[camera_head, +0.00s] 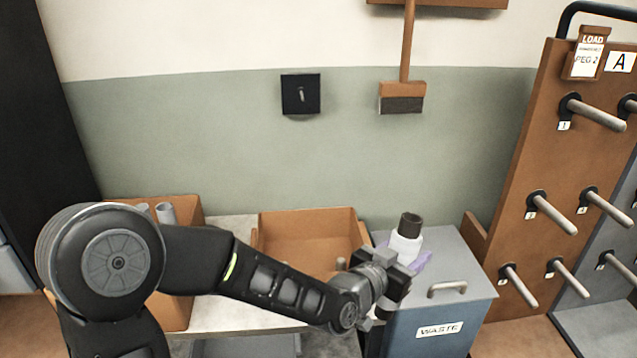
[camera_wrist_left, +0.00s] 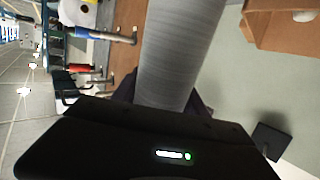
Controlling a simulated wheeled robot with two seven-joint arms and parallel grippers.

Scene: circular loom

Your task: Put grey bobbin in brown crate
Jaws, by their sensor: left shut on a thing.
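My left gripper (camera_head: 413,262) is shut on the grey bobbin (camera_head: 405,245), which stands roughly upright with a dark top end. The bobbin fills the middle of the left wrist view (camera_wrist_left: 180,55), its lower part hidden by the gripper. The gripper is above the grey waste bin, to the right of a brown crate (camera_head: 308,222). That crate is open and partly hidden by my left arm. A second brown box (camera_head: 190,205) at the left holds grey tubes. My right gripper is not in view.
The grey waste bin (camera_head: 465,272) has a lid handle and a WASTE label. A brown peg rack (camera_head: 535,150) with several pegs stands at the right. A pale table (camera_head: 235,228) shows between the two brown boxes. A brush (camera_head: 402,95) hangs on the wall.

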